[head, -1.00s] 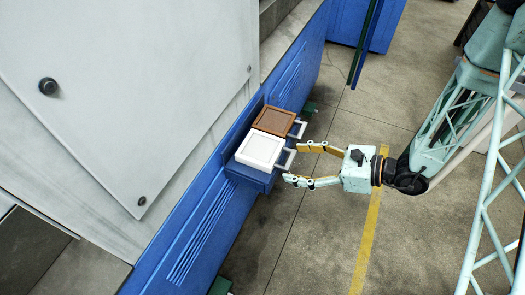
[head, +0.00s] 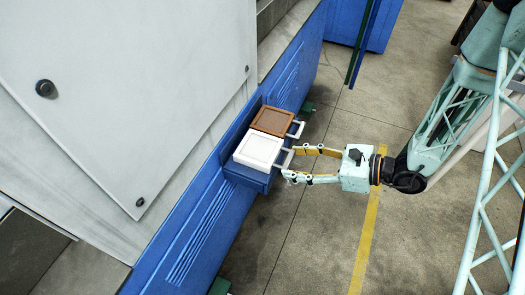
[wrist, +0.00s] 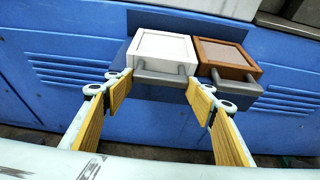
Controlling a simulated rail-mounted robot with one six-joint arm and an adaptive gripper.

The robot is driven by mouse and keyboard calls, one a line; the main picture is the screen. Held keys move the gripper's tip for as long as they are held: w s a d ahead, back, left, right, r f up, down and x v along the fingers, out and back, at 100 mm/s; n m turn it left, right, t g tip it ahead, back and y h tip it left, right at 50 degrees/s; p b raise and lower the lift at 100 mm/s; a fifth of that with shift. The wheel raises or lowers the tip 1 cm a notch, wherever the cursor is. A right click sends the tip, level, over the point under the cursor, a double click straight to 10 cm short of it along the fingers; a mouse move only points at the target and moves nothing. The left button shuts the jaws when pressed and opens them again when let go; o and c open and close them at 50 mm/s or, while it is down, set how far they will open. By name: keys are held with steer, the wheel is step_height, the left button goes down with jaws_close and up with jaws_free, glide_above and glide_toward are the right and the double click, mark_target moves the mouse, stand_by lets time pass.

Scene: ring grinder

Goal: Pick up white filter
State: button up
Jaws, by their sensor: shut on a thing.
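The white filter (head: 259,149) is a square white box with a raised rim and a grey handle on its near side. It sits on a blue ledge of the machine, left of the brown filter in the wrist view. My gripper (head: 288,163) is at the handle end of the white filter, with its fingers shut on the white filter's handle (wrist: 160,79). In the wrist view the white filter (wrist: 163,50) lies straight ahead, with the fingertips at both sides of its handle. The exact finger contact is too small to tell.
A brown filter (head: 272,120) with its own grey handle (wrist: 236,87) sits right beside the white one. The blue machine (wrist: 70,75) with vent slots rises behind both. The concrete floor (head: 330,215) in front is clear, with a yellow line.

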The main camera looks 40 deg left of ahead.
steer(key=shift+r, duration=0.15)
steer(key=s+d+r+p, duration=0.2)
steer(key=s+d, duration=0.1)
steer(key=s, duration=0.2)
steer(key=s+d+r+p, duration=0.2)
steer(key=s+d+p, duration=0.1)
steer(key=s, duration=0.3)
steer(key=shift+s+d+r+p, duration=0.25)
steer(key=shift+d+r+p, duration=0.15)
steer(key=shift+d, duration=0.4)
steer(key=shift+p, duration=0.3)
steer(key=shift+s+d+p, duration=0.25)
steer(key=shift+s+p, duration=0.1)
steer(key=shift+p, duration=0.6)
steer(key=shift+s+p, duration=0.1)
steer(key=shift+p, duration=0.25)
steer(key=shift+s+d+p, duration=0.35)
steer(key=shift+s+p, duration=0.1)
steer(key=shift+p, duration=0.75)
